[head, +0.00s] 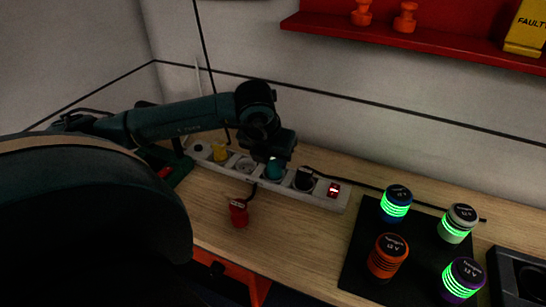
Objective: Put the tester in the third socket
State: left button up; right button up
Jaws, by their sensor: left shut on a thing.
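A white power strip (325,204) lies along the back of the wooden table. From the left it has a pale socket (199,150), a yellow plug (220,154), an open socket (245,165), a teal round piece (275,170), a black plug (304,180) and a lit red switch (334,190). My left gripper (277,157) is right above the teal piece and appears shut on it. I take this piece to be the tester. Its lower end is at the strip; I cannot tell if it is seated or just above. My right gripper is not in view.
A red plug (239,213) on a black cord lies in front of the strip. Several banded cylinders, one being orange (388,257), stand on a black mat (361,266). A red shelf (390,34) carries a yellow "FAULTY" box (526,30). The table between strip and mat is clear.

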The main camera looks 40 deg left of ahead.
pick_arm(q)
jog(key=shift+b, duration=0.4)
jog(key=shift+f, duration=0.15)
dwell(0.4)
jog(key=shift+f+b, duration=0.5)
jog(key=shift+b, duration=0.25)
jog(key=o, duration=0.7)
